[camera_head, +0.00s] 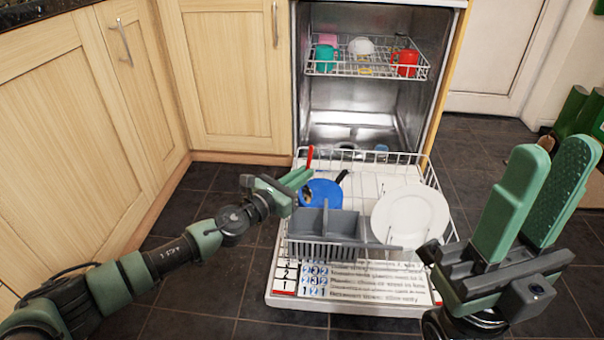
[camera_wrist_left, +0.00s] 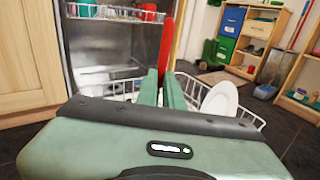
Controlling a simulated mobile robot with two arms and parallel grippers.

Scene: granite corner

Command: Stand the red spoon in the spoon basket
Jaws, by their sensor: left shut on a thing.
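The red spoon (camera_head: 310,154) stands up from the fingers of my left gripper (camera_head: 301,177), which is shut on it. In the left wrist view the red spoon (camera_wrist_left: 166,43) rises upright from between the green fingertips (camera_wrist_left: 161,76); its lower part is hidden by the fingers. The grey spoon basket (camera_head: 342,224) sits at the front of the pulled-out lower dishwasher rack. My left gripper is behind and slightly left of the basket, apart from it. My right gripper (camera_head: 533,195) is at the right, with its fingers apart and nothing between them.
A blue pan (camera_head: 321,193) lies in the lower rack just behind the basket. A white plate (camera_head: 410,216) stands to the basket's right. The upper rack (camera_head: 366,70) holds several cups. The open dishwasher door (camera_head: 350,290) lies low in front; wooden cabinets (camera_head: 228,75) flank the left.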

